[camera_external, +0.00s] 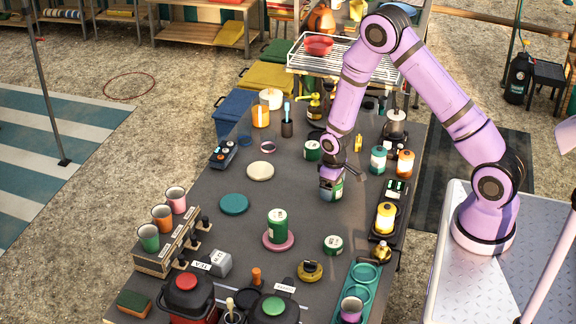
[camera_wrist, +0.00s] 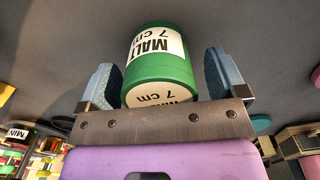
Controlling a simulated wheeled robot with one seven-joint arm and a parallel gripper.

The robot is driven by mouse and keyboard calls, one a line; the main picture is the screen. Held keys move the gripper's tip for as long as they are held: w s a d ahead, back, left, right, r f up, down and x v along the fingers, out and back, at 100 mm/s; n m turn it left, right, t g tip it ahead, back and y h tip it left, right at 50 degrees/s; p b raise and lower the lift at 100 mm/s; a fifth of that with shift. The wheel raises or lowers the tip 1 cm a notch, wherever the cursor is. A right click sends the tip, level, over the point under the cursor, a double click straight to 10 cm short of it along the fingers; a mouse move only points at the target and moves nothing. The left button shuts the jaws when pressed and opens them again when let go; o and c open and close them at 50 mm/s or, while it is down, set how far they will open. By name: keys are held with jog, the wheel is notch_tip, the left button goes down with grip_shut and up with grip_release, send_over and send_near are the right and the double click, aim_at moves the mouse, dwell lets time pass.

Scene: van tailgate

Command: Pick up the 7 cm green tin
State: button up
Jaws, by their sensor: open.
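The green tin, labelled 7 cm on its lid and side, stands between my gripper's fingers in the wrist view (camera_wrist: 165,70). My gripper (camera_wrist: 163,78) is open, with a blue-grey pad on each side of the tin and a visible gap on both sides. In the external view my gripper (camera_external: 331,177) is low over the table, and the tin (camera_external: 334,194) shows partly beneath it. The gripper hides its upper part.
Other green tins stand behind (camera_external: 312,150), in front on a pink plate (camera_external: 278,224), and at front right (camera_external: 333,245). The dark tabletop (camera_external: 310,208) is bare in between.

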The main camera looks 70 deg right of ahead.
jog(key=c, duration=1.1)
